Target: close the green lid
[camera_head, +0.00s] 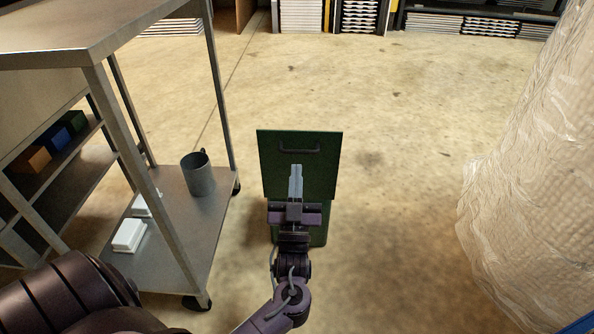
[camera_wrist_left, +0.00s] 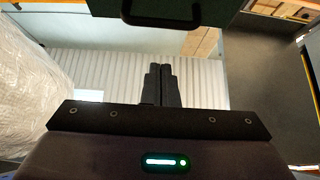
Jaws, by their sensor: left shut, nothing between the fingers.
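The green lid (camera_head: 270,165) is in the middle of the head view, with its flat face and a bar handle (camera_head: 300,150) towards me. It appears raised above the green bin (camera_head: 318,225), whose opening is hidden. My left gripper (camera_head: 296,168) is shut and empty, in front of the lid's lower middle, below the handle in the picture. I cannot tell whether it touches the lid. In the left wrist view the lid (camera_wrist_left: 222,10) fills the top edge, above the shut fingers of my left gripper (camera_wrist_left: 162,70). My right gripper is not in view.
A metal cart (camera_head: 185,240) stands on the left, holding a grey cup (camera_head: 199,178) and white boxes (camera_head: 129,235). A plastic-wrapped stack (camera_head: 535,170) stands on the right. Shelves (camera_head: 430,20) line the back. The floor (camera_head: 400,150) around the bin is clear.

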